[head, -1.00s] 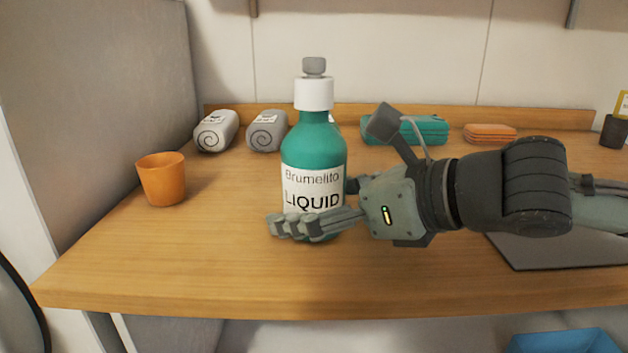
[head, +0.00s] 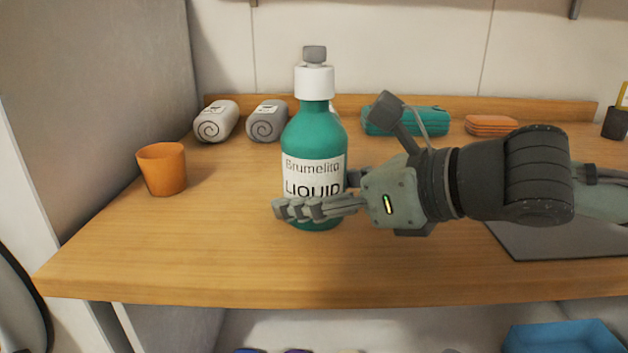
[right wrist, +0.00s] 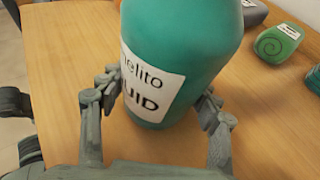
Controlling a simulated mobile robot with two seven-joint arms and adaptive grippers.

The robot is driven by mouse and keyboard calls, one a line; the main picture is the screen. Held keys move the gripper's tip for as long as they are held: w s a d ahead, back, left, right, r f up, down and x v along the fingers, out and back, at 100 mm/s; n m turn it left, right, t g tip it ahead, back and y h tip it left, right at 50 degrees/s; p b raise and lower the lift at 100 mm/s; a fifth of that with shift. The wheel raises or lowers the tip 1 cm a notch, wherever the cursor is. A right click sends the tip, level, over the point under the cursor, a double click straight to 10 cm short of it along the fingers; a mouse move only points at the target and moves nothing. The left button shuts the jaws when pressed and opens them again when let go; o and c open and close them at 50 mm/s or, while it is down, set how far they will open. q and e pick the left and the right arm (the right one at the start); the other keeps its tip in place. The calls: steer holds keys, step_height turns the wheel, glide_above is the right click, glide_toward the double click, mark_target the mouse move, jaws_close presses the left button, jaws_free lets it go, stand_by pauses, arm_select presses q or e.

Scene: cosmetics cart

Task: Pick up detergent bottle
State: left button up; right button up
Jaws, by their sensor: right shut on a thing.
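The detergent bottle (head: 313,148) is teal with a white collar, a grey cap and a white label reading "Brumelito LIQUID". In the right wrist view the bottle (right wrist: 172,50) sits between the two fingers. Whether its base touches the table is hard to tell.
An orange cup (head: 162,169) stands to the left. Two rolled grey towels (head: 216,121) lie at the back, with a teal bundle (head: 405,121) and a folded orange cloth (head: 491,125) to their right. A grey mat (head: 550,240) lies under my forearm. The front middle is clear.

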mark_target(313, 156)
steer(key=shift+r, duration=0.6)
step_height(313, 156, up, 4)
steer(key=shift+f+p, duration=0.15)
steer(key=shift+p, duration=0.55)
arm_select(q)
steer(key=x, duration=0.4)
steer(key=shift+s+d, duration=0.2)
steer(key=shift+d, duration=0.1)
arm_select(e)
steer(key=s+a+r, duration=0.6)
steer(key=a, duration=0.4)
steer(key=shift+r, duration=0.15)
arm_select(q)
steer(key=shift+f, duration=0.1)
arm_select(e)
steer(key=shift+w+d, duration=0.1)
